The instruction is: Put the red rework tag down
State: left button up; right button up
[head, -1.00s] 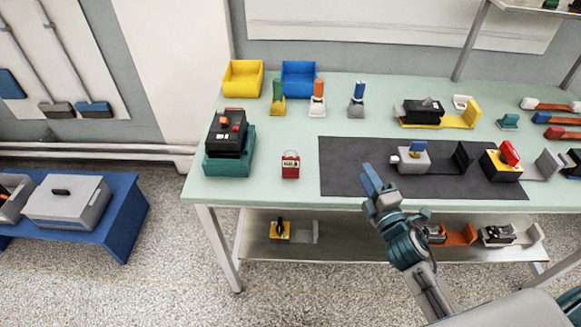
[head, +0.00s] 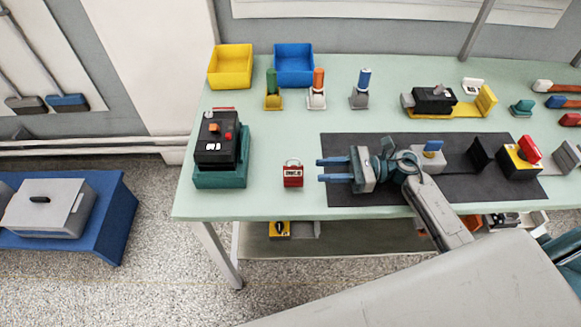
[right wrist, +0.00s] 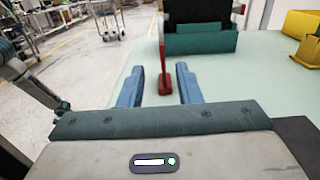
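The red rework tag (head: 293,174), a small red piece with a white printed label and a loop on top, stands upright on the pale green bench, left of the dark mat. My right gripper (head: 319,170) is open and empty, low over the mat's left part, its fingers pointing left at the tag. In the head view the fingertips are a little short of it. In the right wrist view the tag (right wrist: 164,80) shows edge-on, lined up with the gap between the blue fingers (right wrist: 161,85). My left arm shows at the left of the wrist view; its fingers are unclear.
A black device in a teal holder (head: 220,180) stands left of the tag. Yellow (head: 230,66) and blue (head: 294,64) bins are behind, with green, orange and blue upright pieces before them. My right arm crosses the dark mat (head: 345,200). Bench around the tag is clear.

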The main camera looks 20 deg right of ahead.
aim_at(286, 181)
jog(key=p+x, duration=0.2)
jog(key=x, duration=0.3)
jog(key=shift+w+a, duration=0.1)
jog(key=p+x, duration=0.3)
jog(key=x, duration=0.1)
jog(key=shift+w+r+p, duration=0.15)
jog(key=shift+r+p, duration=0.1)
jog(key=shift+p, duration=0.05)
jog(key=shift+w+a+f, duration=0.15)
jog(key=shift+a, duration=0.45)
grip_shut()
